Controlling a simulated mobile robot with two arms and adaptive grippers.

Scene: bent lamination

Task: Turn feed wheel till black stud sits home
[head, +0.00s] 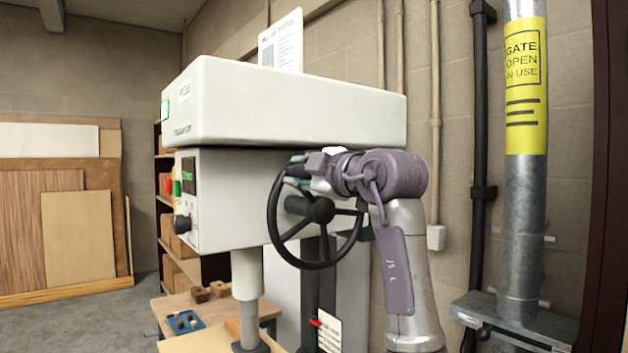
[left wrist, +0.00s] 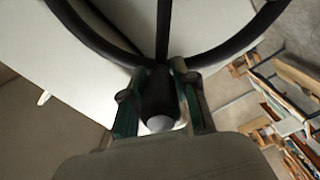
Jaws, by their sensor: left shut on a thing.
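The black feed wheel (head: 318,210) is on the side of the pale press (head: 280,100), with a hub, spokes and a round rim. My left gripper (head: 296,168) is at the upper left of its rim. In the left wrist view my left gripper (left wrist: 160,98) is shut on the wheel's dark handle (left wrist: 158,92), which has a pale end; the rim and a spoke (left wrist: 163,30) show beyond it. The press's pale ram (head: 247,273) points down to a dark collar (head: 250,347) at the bottom edge. I cannot make out the black stud or how it sits. My right gripper is not in view.
A blue tray (head: 173,327) with small parts and brown blocks (head: 199,294) are on the wooden bench at lower left. A grey post (head: 522,220) with a yellow sign stands at right. Boards (head: 80,235) lean on the far left wall.

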